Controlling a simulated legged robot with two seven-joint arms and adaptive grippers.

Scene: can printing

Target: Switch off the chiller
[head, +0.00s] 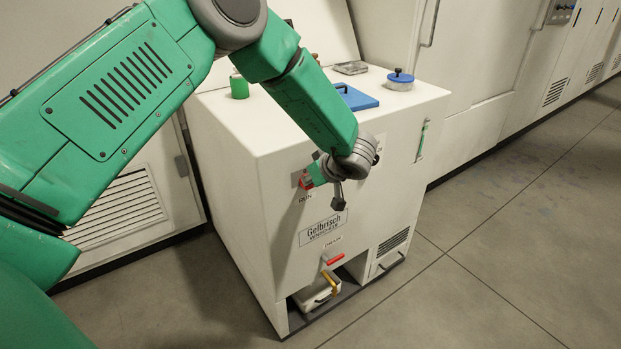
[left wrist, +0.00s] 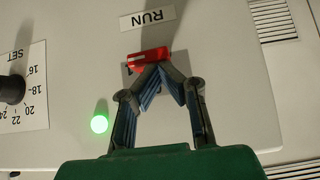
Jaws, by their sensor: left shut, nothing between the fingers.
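The chiller (head: 280,215) is a white cabinet labelled "Gelbrisch". Its red switch (head: 306,181) is on the front above the RUN label, partly covered by my left gripper (head: 311,178). In the left wrist view, the red switch (left wrist: 148,58) lies across the picture, slightly tilted, beside the upside-down RUN label (left wrist: 147,19). There my left gripper (left wrist: 160,72) is shut and empty, its fingertips right at the switch; I cannot tell if they touch it. A green lamp (left wrist: 99,124) is lit nearby. My right gripper is not in view.
A black dial (left wrist: 12,89) with a SET scale is beside the lamp. A blue lid (head: 357,97) and blue-topped cap (head: 400,79) are on top. Open floor lies in front.

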